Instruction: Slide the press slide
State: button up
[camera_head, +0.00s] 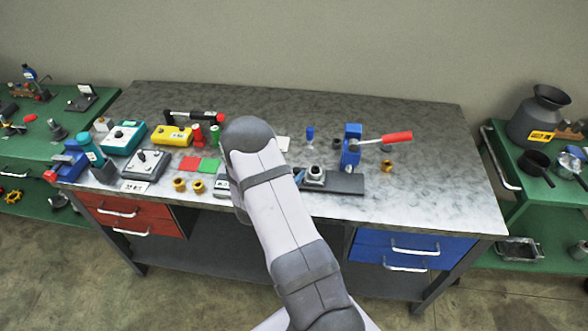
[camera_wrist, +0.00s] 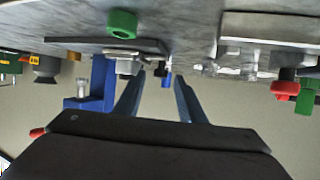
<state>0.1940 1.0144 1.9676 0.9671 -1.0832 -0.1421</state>
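The press slide appears to be the dark flat plate (camera_head: 343,183) with a silver block (camera_head: 315,175) on its left part, at the front of the bench. A blue lever press (camera_head: 351,148) with a red handle (camera_head: 397,137) stands just behind it. In the tilted wrist view, the dark plate (camera_wrist: 90,43), silver block (camera_wrist: 127,66) and blue press (camera_wrist: 92,97) lie left of my gripper (camera_wrist: 160,75). My gripper is open, its two fingers apart with nothing visibly held. The silver block is close to the left fingertip; I cannot tell if they touch.
A green ring (camera_wrist: 122,23) shows near the plate. A small blue item (camera_head: 310,134) stands behind the slide. Left of my arm are a yellow box (camera_head: 172,135), red and green pads (camera_head: 209,165) and several devices. The bench's right end (camera_head: 450,185) is clear.

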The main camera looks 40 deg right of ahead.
jog(key=shift+x, duration=0.95)
grip_shut()
jog(key=s+d+b, duration=0.2)
jog(key=s+d, duration=0.5)
jog(key=shift+s+d, duration=0.35)
grip_release()
jog(key=shift+s, duration=0.1)
